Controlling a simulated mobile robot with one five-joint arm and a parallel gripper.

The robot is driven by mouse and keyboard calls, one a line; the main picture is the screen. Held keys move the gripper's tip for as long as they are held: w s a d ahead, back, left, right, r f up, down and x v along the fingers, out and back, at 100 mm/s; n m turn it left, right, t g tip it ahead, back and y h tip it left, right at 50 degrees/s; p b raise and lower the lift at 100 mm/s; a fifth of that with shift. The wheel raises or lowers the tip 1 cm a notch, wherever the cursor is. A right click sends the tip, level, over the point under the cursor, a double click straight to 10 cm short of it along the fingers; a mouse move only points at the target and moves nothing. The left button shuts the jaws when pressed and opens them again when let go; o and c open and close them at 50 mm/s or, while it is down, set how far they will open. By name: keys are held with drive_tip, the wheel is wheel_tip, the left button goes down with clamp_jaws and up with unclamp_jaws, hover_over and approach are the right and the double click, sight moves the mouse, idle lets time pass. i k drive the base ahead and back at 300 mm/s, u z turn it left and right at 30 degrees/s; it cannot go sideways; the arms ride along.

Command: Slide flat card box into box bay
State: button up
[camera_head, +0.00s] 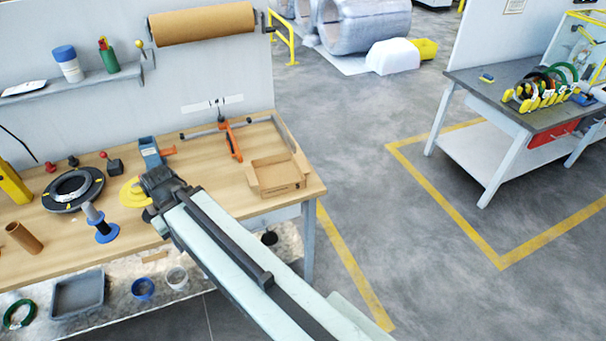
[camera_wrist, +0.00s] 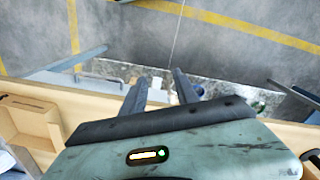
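A blue device (camera_head: 151,152), yellow disc (camera_head: 133,192), blue spool (camera_head: 101,226) and dark ring (camera_head: 73,189) are on the bench. The lower shelf holds a grey tray (camera_head: 77,295). Open floor lies right of the bench.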

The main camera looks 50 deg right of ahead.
sight(275, 175)
drive_tip(key=z, duration=1.6)
drive_tip(key=k, duration=1.1)
drive_tip(key=u, duration=0.4)
drive_tip(key=i, duration=1)
drive_tip(key=z, duration=0.1)
